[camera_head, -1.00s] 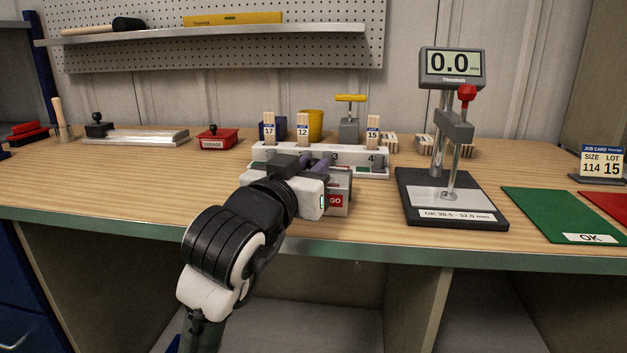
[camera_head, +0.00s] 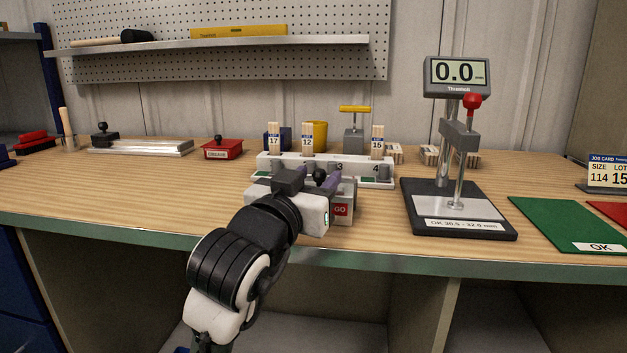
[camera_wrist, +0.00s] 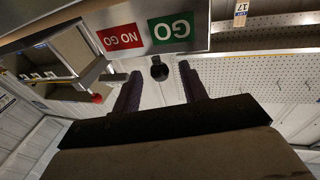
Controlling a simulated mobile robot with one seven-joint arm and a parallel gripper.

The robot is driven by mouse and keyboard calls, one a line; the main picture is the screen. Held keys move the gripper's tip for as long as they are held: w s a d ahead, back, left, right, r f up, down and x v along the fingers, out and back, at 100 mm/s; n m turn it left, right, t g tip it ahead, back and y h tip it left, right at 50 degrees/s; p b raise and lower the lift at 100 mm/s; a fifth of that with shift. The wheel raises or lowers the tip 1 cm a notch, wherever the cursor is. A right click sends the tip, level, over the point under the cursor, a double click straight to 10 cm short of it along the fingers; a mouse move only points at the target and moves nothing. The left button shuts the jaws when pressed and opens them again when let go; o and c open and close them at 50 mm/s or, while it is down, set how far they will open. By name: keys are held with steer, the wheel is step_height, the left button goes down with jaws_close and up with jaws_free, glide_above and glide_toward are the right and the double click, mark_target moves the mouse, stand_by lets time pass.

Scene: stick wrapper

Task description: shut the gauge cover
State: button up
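The gauge is a grey box (camera_head: 343,214) with a red NO GO label, standing near the table's front edge and partly hidden behind my gripper. In the wrist view its labelled face (camera_wrist: 150,38) appears upside down, with green GO and red NO GO labels. A black knob (camera_head: 320,175) shows above the box; it also shows in the wrist view (camera_wrist: 160,69). My gripper (camera_head: 314,181) is open, with its purple fingers (camera_wrist: 160,75) apart on either side of the knob and gaps visible beside it. The cover itself is mostly hidden, so its angle cannot be told.
A white numbered rack (camera_head: 268,164) with wooden stick bundles stands just behind the gauge. A thickness gauge stand (camera_head: 415,193) is close on the right, then a green OK mat (camera_head: 565,222). The table's left front is clear.

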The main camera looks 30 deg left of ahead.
steer(key=s+f, duration=0.1)
steer(key=s, duration=1.2)
steer(key=shift+s+d+f, duration=0.2)
steer(key=shift+s+d, duration=0.2)
